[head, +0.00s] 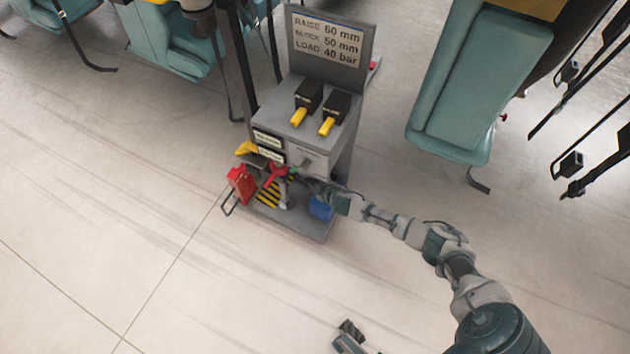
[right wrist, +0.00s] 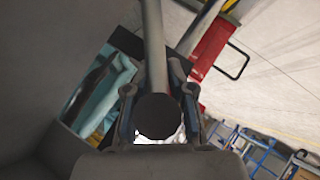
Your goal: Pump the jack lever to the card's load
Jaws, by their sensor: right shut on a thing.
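The card (head: 327,42) stands on top of the grey jack stand (head: 308,148) and reads RAISE 60 mm, BLOCK 50 mm, LOAD 40 bar. My right gripper (head: 312,186) is at the lower front of the stand. In the right wrist view, my right gripper (right wrist: 158,88) is shut on a grey bar, seemingly the jack lever (right wrist: 153,45), whose dark round end (right wrist: 157,117) lies between the fingers. In the head view the held part is small and partly hidden. A dark piece at the bottom edge seems to be my left gripper (head: 349,338); its fingers are unclear.
Two black boxes with yellow handles (head: 327,126) sit on the stand. A red part (head: 241,185), a red handle (head: 277,173) and a blue block (head: 320,207) are at its base. Teal seats (head: 480,85) stand right and left. The floor in front is clear.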

